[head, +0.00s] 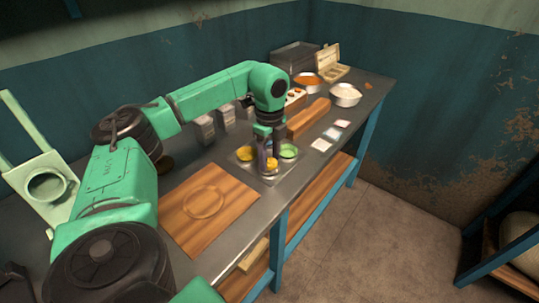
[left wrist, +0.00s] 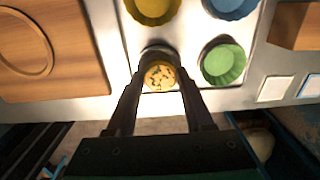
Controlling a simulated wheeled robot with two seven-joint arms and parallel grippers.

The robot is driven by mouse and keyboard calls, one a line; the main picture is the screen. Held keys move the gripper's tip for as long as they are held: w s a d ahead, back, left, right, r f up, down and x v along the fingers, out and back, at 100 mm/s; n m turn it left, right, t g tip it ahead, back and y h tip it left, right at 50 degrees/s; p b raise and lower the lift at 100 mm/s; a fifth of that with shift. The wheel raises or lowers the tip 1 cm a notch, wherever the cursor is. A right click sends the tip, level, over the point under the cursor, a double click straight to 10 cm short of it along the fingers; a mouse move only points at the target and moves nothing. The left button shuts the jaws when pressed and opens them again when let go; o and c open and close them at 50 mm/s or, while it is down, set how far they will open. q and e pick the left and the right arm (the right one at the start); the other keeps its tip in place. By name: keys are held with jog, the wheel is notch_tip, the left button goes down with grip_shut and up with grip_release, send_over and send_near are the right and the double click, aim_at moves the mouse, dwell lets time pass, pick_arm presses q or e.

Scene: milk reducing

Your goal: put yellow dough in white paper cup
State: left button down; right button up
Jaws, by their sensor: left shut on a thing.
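My left gripper (head: 268,160) points down over the front of a pale tray and is shut on the yellow dough (head: 271,164). In the left wrist view the dough (left wrist: 160,77) is round with a speckled top, between the two fingertips (left wrist: 161,72). A pale cup, seemingly the white paper cup (head: 268,177), shows just beneath the dough. Its shaded rim (left wrist: 158,49) shows behind the dough in the left wrist view. The dough overlaps the cup in both views; I cannot tell whether it touches the cup. My right gripper is not in view.
The tray (left wrist: 190,40) also holds a yellow cup (left wrist: 153,10), a blue cup (left wrist: 230,8) and a green cup (left wrist: 222,62). A wooden board (head: 205,205) lies left. A wooden block (head: 308,118) and bowls (head: 345,95) stand farther back. The table's front edge is close.

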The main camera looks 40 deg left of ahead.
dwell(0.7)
pick_arm(q)
jog(key=shift+c, duration=1)
grip_release()
jog(key=shift+r, duration=0.15)
notch_tip(320, 180, up, 8)
jog(key=shift+f, duration=0.1)
notch_tip(320, 180, up, 7)
jog(key=p, duration=0.3)
jog(key=shift+f, duration=0.2)
jog(key=shift+a, duration=0.1)
